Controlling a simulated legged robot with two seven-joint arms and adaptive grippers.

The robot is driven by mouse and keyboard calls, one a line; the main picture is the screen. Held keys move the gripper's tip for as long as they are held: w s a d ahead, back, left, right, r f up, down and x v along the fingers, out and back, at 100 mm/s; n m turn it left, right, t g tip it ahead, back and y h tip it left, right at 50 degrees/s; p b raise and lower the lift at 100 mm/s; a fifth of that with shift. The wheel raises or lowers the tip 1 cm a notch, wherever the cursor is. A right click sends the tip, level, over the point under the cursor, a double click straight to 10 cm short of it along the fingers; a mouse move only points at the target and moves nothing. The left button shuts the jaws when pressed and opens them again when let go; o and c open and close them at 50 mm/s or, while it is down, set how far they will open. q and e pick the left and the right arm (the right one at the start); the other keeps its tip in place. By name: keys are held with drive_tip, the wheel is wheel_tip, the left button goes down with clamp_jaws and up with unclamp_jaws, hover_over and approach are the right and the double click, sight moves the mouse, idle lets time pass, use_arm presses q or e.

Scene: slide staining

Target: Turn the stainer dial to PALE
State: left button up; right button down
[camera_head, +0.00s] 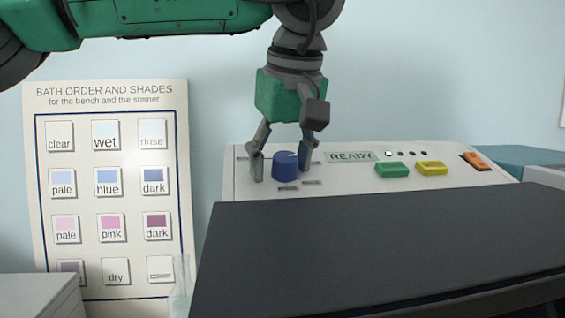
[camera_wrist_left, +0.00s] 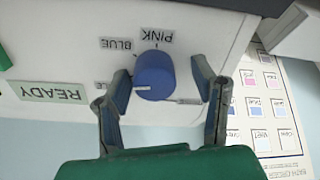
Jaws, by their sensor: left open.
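The blue stainer dial (camera_head: 285,166) sits on the sloped white stainer panel (camera_head: 350,184). The dial also shows in the left wrist view (camera_wrist_left: 155,72), where its white pointer line points left, towards a label (camera_wrist_left: 101,85) partly hidden by a finger. My left gripper (camera_head: 281,168) is open, pointing down, with one finger on each side of the dial. I cannot tell whether either finger touches it. My right gripper is out of view.
A READY display (camera_head: 351,157), a green button (camera_head: 392,170), a yellow button (camera_head: 431,168) and an orange switch (camera_head: 476,161) lie right of the dial. A dark slab (camera_head: 380,245) stands in front. A shade chart (camera_head: 180,110) stands at left.

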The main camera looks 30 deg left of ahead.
use_arm(q)
drive_tip(key=c, duration=0.6)
drive_tip(key=shift+w+d, duration=0.1)
drive_tip(key=shift+d, duration=0.15)
drive_tip(key=c, duration=0.5)
drive_tip(key=shift+d, duration=0.1)
drive_tip(key=shift+c, duration=0.2)
drive_tip(key=shift+o, duration=0.2)
